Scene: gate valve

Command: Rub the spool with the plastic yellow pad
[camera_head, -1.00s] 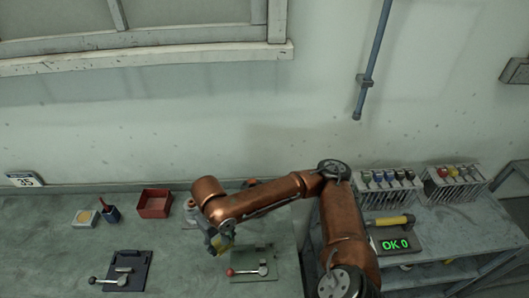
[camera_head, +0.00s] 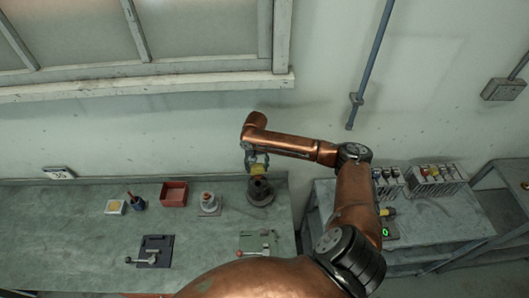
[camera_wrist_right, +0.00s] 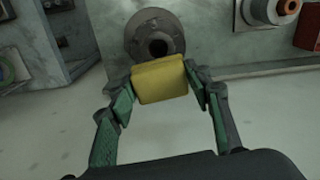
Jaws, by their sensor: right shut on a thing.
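The yellow pad (camera_head: 258,170) is held between the fingers of my right gripper (camera_head: 258,164). In the right wrist view the pad (camera_wrist_right: 160,80) sits squarely between the two green-sided fingertips (camera_wrist_right: 162,84). The dark grey spool (camera_head: 261,192) stands upright on the workbench, just below the pad. In the right wrist view the spool (camera_wrist_right: 153,26) shows its round flange and dark central hole, with the pad close to its near edge. I cannot tell whether pad and spool touch. My left gripper is not in view.
Lever clamps stand in front. A side table (camera_head: 460,232) with racks stands right.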

